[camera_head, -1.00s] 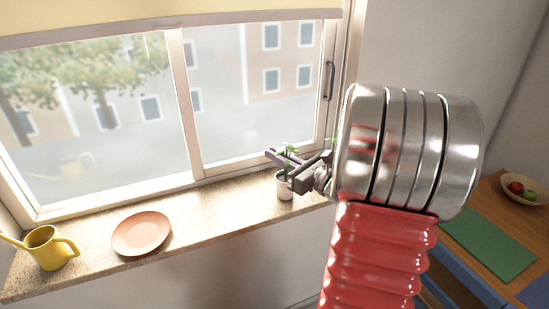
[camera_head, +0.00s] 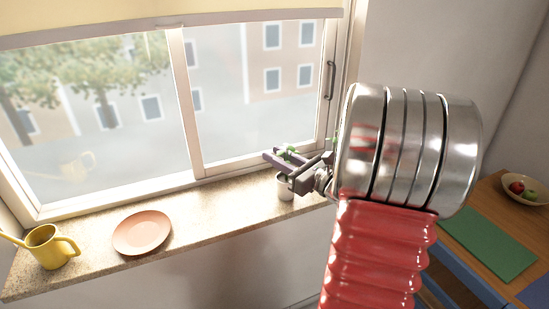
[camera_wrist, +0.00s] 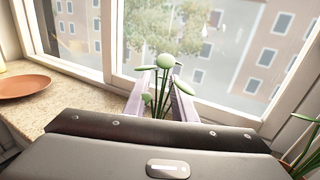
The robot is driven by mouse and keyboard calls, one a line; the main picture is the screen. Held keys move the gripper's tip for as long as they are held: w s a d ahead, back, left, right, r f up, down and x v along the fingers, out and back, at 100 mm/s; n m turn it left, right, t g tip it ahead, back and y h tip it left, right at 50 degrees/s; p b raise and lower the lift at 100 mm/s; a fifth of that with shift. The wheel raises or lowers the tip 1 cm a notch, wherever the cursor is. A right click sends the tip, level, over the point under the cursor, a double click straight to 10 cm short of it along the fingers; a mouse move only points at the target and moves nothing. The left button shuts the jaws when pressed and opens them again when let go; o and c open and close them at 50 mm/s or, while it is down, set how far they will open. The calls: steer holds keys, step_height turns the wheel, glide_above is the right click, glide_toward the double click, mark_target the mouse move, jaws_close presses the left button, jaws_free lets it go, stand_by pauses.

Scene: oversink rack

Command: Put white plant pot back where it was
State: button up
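The white plant pot (camera_head: 285,188) stands upright on the windowsill (camera_head: 215,212), near its right end. Its green plant (camera_head: 291,151) rises above it, and the stems and round leaves also show in the wrist view (camera_wrist: 164,61). My gripper (camera_head: 280,169) is at the plant, just above the pot in the head view. Its two purple-grey fingers are apart, one on each side of the stems in the wrist view (camera_wrist: 159,100). The pot itself is hidden below my gripper's body in the wrist view.
A pink-orange plate (camera_head: 142,232) and a yellow watering can (camera_head: 50,249) stand on the sill to the left. The window (camera_head: 255,95) is close behind. Another plant (camera_wrist: 302,145) shows at the wrist view's right edge. A table (camera_head: 492,205) with a fruit bowl is at right.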

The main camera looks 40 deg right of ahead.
steer(key=s+d, duration=0.1)
steer(key=s, duration=1.1)
steer(key=shift+d, duration=0.1)
stand_by(0.6)
steer(key=w+a+f+n+g+y, duration=0.1)
steer(key=a+n+g+y, duration=0.3)
steer(key=a, duration=0.6)
steer(key=w+a+f+n+g+y, duration=0.1)
steer(key=w+a+n+g+y, duration=0.15)
steer(key=a+n, duration=0.55)
steer(key=s+a+f+n+g+h, duration=0.2)
steer(key=s+a+n+g, duration=0.25)
steer(key=a+n, duration=0.3)
steer(key=s+a+f+n+g+h, duration=0.25)
steer(key=s+a+n+g, duration=0.2)
steer(key=a+n, duration=0.3)
steer(key=r+n+t+h, duration=0.1)
steer(key=n, duration=0.1)
steer(key=r+n+t+h, duration=0.1)
steer(key=r+n, duration=0.1)
steer(key=n, duration=0.1)
steer(key=s+d+r+n+t+h, duration=0.1)
steer(key=r+n, duration=0.1)
steer(key=shift+n+h, duration=0.4)
